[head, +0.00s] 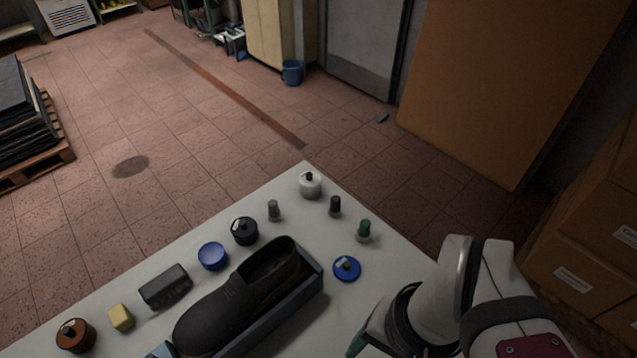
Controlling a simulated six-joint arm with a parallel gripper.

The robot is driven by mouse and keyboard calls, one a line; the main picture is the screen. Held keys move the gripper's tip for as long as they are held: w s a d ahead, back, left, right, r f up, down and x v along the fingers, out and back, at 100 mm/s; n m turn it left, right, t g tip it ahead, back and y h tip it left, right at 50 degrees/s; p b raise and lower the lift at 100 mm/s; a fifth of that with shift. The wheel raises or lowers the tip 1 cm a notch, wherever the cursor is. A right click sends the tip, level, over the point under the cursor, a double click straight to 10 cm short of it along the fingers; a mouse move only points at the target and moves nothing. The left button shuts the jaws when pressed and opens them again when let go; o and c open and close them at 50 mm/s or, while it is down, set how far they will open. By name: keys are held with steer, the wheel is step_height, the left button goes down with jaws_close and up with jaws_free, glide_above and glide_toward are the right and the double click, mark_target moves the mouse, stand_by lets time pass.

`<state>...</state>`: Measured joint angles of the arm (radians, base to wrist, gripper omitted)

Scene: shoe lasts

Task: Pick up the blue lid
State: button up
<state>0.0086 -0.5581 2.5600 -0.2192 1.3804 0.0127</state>
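The blue lid (347,269), a flat round disc with a small grey knob on top, lies on the white table right of the shoe box. A second blue round piece (212,256), without a visible knob, sits left of the shoe. My gripper (358,341) is at the bottom edge, below the blue lid and apart from it. Only a small dark green part of it shows; my white arm and the picture edge hide the rest, so I cannot see whether its fingers are open or hold anything.
A black shoe (238,300) lies in a grey open box (292,306). Around it on the table (300,222) stand a white pot (310,185), a black pot (244,231), small bottles (364,230), a dark block (164,287), a yellow block (121,318) and a brown pot (75,335).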

steer(key=o, duration=0.5)
steer(key=n+h, duration=0.2)
steer(key=n, duration=1.7)
glide_above(347, 264)
steer(key=d, duration=0.1)
step_height(347, 264, down, 6)
steer(key=f, duration=1)
steer(key=a+f, duration=0.1)
steer(key=f, duration=0.4)
steer(key=shift+f, duration=0.25)
